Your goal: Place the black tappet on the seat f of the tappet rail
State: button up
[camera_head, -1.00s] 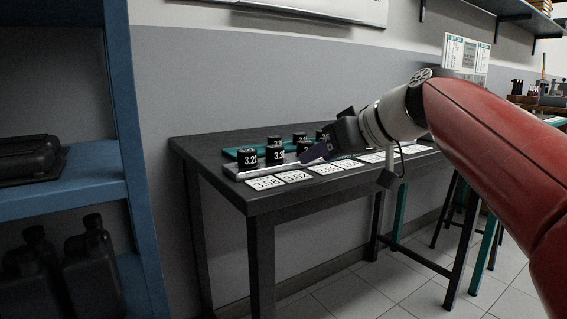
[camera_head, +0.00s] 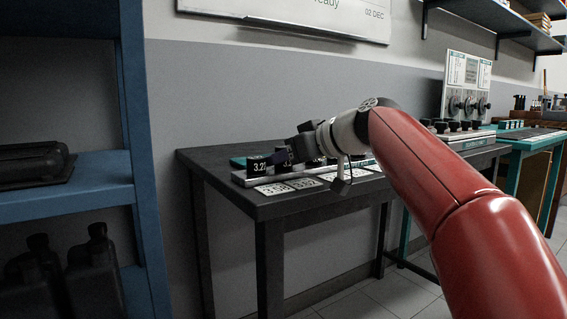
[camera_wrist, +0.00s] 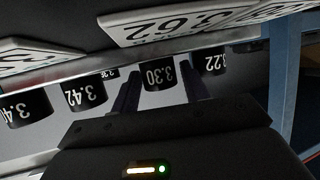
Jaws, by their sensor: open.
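Black tappets with white numbers stand in a row on the pale tappet rail (camera_head: 239,178). In the wrist view, a tappet marked 3.30 (camera_wrist: 158,77) stands between the two dark fingers of my gripper (camera_wrist: 161,84). The fingers are open, one on each side of it; I cannot tell whether either touches it. Beside it are tappets marked 3.22 (camera_wrist: 211,62) and 3.42 (camera_wrist: 83,92), with another at the left edge (camera_wrist: 28,110). In the head view, my gripper (camera_head: 281,157) is just right of the end tappet (camera_head: 258,166) and hides part of the row. No seat letter is readable.
White number cards lie along the rail's front, one reading 3.62 (camera_wrist: 180,22). A blue shelf (camera_head: 139,150) stands at left. A dial panel (camera_head: 467,85) stands farther right.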

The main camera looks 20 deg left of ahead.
jog(key=shift+w+a, duration=0.1)
jog(key=shift+a, duration=0.15)
jog(key=c, duration=0.8)
jog(key=shift+c, duration=0.2)
